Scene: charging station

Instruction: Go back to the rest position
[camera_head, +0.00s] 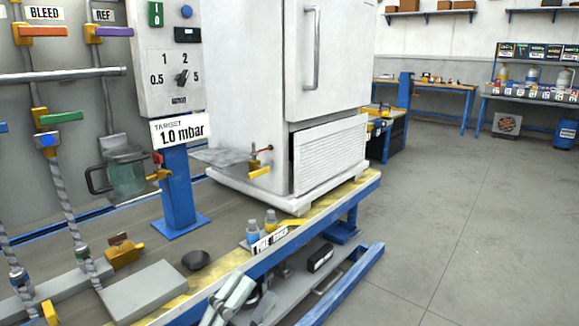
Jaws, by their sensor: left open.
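My left gripper (236,292) shows at the bottom of the head view, cut off by the lower edge. Its pale grey fingers are apart and nothing shows between them. It is in front of the front edge of the workbench (330,197), over the lower shelf in the picture. My right gripper is not in view. The white cabinet (250,90) with a door handle and a louvred lower panel stands on the bench.
A control box (168,100) with a dial stands on a blue post (178,190), above a "1.0 mbar" sign (180,131). Two small bottles (261,226) stand near the bench edge. Hoses and valves fill the left side. Open grey floor (450,220) lies to the right.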

